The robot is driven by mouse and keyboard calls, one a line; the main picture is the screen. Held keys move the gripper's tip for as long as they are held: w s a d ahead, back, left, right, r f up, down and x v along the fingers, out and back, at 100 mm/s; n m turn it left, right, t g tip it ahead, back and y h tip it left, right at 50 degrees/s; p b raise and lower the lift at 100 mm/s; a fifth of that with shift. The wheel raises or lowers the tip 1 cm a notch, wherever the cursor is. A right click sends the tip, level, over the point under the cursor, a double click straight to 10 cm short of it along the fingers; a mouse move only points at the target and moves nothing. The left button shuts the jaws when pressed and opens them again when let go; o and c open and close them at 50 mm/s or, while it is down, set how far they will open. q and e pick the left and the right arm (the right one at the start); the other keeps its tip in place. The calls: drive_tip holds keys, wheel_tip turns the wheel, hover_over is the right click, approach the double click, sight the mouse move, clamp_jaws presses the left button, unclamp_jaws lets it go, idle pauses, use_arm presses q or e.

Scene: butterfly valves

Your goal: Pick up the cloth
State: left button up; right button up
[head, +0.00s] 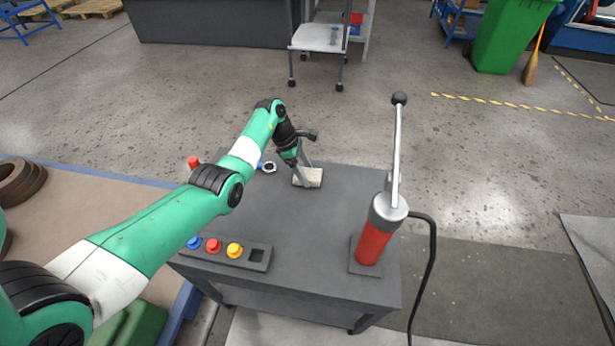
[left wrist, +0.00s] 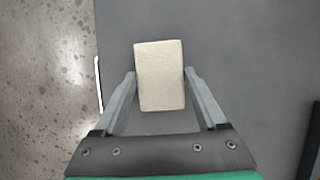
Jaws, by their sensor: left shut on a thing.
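The cloth (head: 313,178) is a pale beige, folded rectangular block on the dark grey table, near its back middle. It also shows in the left wrist view (left wrist: 160,90), between the two fingers. My left gripper (head: 300,180) reaches down onto it from above and is shut on it, one finger against each side. I cannot tell whether the cloth still touches the table. My right gripper is not in view.
The dark table (head: 310,235) carries a red hand pump (head: 375,240) with a tall lever at the right. A holder (head: 222,257) with blue, red and yellow knobs lies at the front left. A small ring (head: 268,167) lies left of the cloth. The table's middle is clear.

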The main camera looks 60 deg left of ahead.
sight(312, 174)
use_arm(q)
drive_tip(key=shift+c, duration=1.4)
drive_tip(key=shift+r+p, duration=0.55)
wheel_tip(312, 174, up, 3)
drive_tip(key=shift+f+p, duration=0.2)
drive_tip(key=shift+p, duration=1)
drive_tip(key=s+d+r+p, duration=0.2)
drive_tip(key=d+r+p, duration=0.7)
drive_tip(key=d, duration=0.5)
drive_tip(key=shift+s+p, duration=0.15)
drive_tip(key=shift+p, duration=0.9)
drive_tip(key=shift+a+r, duration=0.1)
